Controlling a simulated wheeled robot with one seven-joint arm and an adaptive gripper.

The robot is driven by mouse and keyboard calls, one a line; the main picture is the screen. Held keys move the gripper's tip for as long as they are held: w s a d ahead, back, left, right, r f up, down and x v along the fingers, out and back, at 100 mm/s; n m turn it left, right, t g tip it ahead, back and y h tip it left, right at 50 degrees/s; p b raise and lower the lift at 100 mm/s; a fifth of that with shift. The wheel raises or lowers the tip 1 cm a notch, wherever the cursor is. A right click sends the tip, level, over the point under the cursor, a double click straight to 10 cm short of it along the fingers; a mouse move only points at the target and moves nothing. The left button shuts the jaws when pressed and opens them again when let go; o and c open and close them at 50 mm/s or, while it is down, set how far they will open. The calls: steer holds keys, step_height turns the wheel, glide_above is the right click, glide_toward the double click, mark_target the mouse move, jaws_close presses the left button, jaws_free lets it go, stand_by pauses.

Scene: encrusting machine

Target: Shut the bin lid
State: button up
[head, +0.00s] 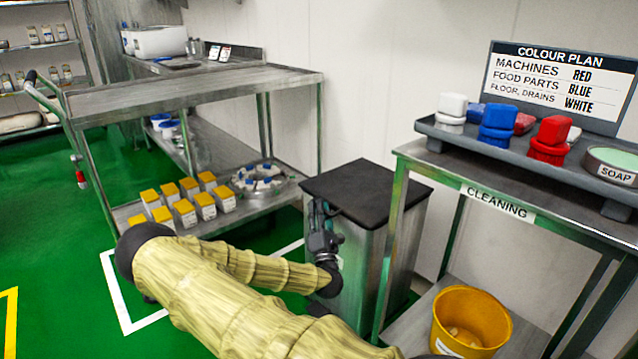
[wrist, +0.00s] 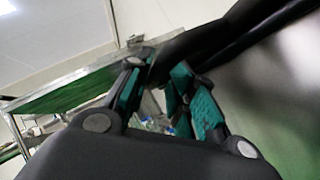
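The bin (head: 372,262) is a steel box on the floor, left of the cleaning table. Its dark lid (head: 368,186) lies flat or nearly flat across the top; a small gap at the rim cannot be ruled out. My gripper (head: 322,210) is at the bin's front left side, fingers pointing up near the lid's edge. Whether it touches the lid is not clear. In the wrist view, the teal-padded fingers of my gripper (wrist: 160,72) stand apart with nothing visible held between them. A dark bar-like edge runs close above the fingertips there.
The cleaning table (head: 520,212) stands right of the bin, with a yellow bucket (head: 470,318) on its lower shelf. A steel trolley (head: 195,90) with several yellow-topped jars (head: 185,210) on its lower shelf stands left and behind. Green floor (head: 60,255) is clear at left.

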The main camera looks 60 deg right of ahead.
steer(key=shift+s, duration=0.15)
steer(key=v, duration=1.1)
steer(key=shift+s+a+f, duration=0.2)
steer(key=shift+s+a, duration=0.05)
steer(key=shift+a, duration=0.05)
stand_by(0.4)
